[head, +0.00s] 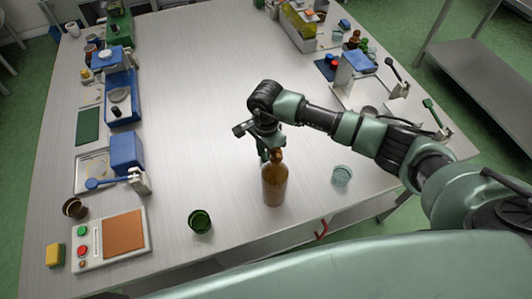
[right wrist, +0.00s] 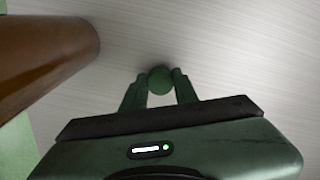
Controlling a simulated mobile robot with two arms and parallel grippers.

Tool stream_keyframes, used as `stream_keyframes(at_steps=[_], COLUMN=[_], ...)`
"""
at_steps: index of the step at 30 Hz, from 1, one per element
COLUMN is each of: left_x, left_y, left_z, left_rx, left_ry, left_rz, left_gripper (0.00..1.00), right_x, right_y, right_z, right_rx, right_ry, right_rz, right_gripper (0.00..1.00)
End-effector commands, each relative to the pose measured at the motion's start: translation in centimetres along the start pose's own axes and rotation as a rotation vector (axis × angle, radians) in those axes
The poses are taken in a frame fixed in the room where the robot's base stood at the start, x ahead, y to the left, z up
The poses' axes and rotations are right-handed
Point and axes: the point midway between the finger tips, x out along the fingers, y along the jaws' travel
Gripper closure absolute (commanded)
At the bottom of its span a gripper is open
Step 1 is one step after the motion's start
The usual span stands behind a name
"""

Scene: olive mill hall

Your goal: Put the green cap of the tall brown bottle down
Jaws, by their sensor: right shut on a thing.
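The tall brown bottle (head: 274,185) stands upright near the front edge of the table, and its neck shows no cap. My right gripper (head: 266,150) is just behind the bottle's neck, partly hidden by it. In the right wrist view, my right gripper (right wrist: 160,83) is shut on the round green cap (right wrist: 160,79), over the bare grey tabletop. A dark shadow shows at the cap's far edge; whether it touches the table I cannot tell. The bottle (right wrist: 45,55) lies to the left in that view, apart from the cap. My left gripper is not in view.
A green glass (head: 200,221) stands left of the bottle and a clear glass (head: 342,176) to its right. A panel with buttons (head: 140,222) and a blue device (head: 127,152) are at the left. The middle of the table (head: 190,100) is clear.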

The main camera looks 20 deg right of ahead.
Motion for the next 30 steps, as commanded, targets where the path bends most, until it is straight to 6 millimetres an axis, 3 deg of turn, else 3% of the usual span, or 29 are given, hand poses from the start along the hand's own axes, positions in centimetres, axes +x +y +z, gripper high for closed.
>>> stream_keyframes(at_steps=[14, 15, 17, 30], left_x=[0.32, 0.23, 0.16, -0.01], left_y=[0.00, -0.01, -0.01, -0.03], left_z=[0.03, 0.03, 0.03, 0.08], left_rx=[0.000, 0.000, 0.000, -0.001], left_ry=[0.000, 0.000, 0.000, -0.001], left_rz=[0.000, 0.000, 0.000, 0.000], left_gripper=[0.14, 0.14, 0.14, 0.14], right_x=[1.33, 1.23, 1.17, 0.45], right_y=[-0.01, -0.01, -0.01, -0.09], right_z=[0.01, 0.02, 0.02, -0.02], right_rx=[0.000, 0.000, 0.000, -0.001], right_ry=[0.000, 0.000, 0.000, 0.000], right_rz=[-0.001, -0.001, -0.001, -0.003], right_gripper=[1.00, 0.66, 0.49, 0.49])
